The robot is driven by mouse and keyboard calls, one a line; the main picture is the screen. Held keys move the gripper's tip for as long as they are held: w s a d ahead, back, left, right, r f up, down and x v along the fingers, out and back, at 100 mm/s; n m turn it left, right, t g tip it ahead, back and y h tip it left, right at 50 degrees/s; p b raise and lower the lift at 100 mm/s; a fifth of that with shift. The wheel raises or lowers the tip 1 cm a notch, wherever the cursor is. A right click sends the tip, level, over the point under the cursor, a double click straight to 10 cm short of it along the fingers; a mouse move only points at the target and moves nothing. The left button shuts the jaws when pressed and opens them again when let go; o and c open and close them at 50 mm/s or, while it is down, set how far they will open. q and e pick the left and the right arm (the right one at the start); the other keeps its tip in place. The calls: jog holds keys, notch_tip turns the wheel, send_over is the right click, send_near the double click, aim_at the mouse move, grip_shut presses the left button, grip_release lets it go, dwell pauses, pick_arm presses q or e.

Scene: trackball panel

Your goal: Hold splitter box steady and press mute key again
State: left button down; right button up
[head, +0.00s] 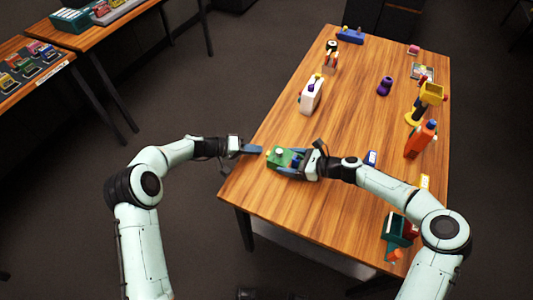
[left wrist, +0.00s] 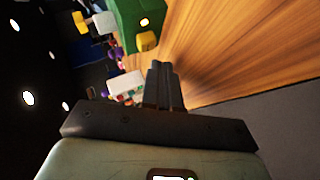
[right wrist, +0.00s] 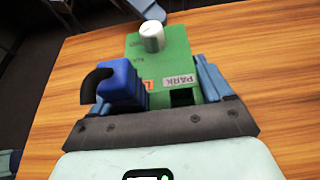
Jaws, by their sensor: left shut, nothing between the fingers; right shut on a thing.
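The green splitter box (head: 279,162) lies on the wooden table near its left edge. In the right wrist view the box (right wrist: 172,60) shows a white knob (right wrist: 152,37), a blue block (right wrist: 120,82) and a "PARK" label. My right gripper (head: 303,163) is shut with its fingers on either side of the box. My left gripper (head: 256,150) is shut and empty, just left of the box. In the left wrist view its fingertips (left wrist: 160,70) point toward a yellow key (left wrist: 146,41) on the box's side; I cannot tell whether they touch. I see no mute marking.
A white bottle-like item (head: 311,95) stands farther back on the table (head: 290,210). A purple object (head: 384,86), an orange item (head: 420,140) and a yellow-and-black tool (head: 427,100) stand to the right. The table's middle is clear. Side tables stand at the far left.

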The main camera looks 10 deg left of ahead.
pick_arm(q)
jog(key=shift+d, duration=0.15)
jog(key=shift+s+d, duration=0.15)
jog(key=shift+d, duration=0.15)
jog(key=shift+s+d, duration=0.2)
jog(key=shift+d, duration=0.3)
dwell(0.7)
dwell(0.4)
jog(key=shift+w+a, duration=0.3)
jog(key=shift+a, duration=0.6)
jog(key=a, duration=0.1)
jog(key=w+a, duration=0.1)
jog(key=a, duration=0.2)
jog(key=shift+w+a, duration=0.3)
jog(key=shift+a, duration=0.1)
jog(key=shift+a+r, duration=0.1)
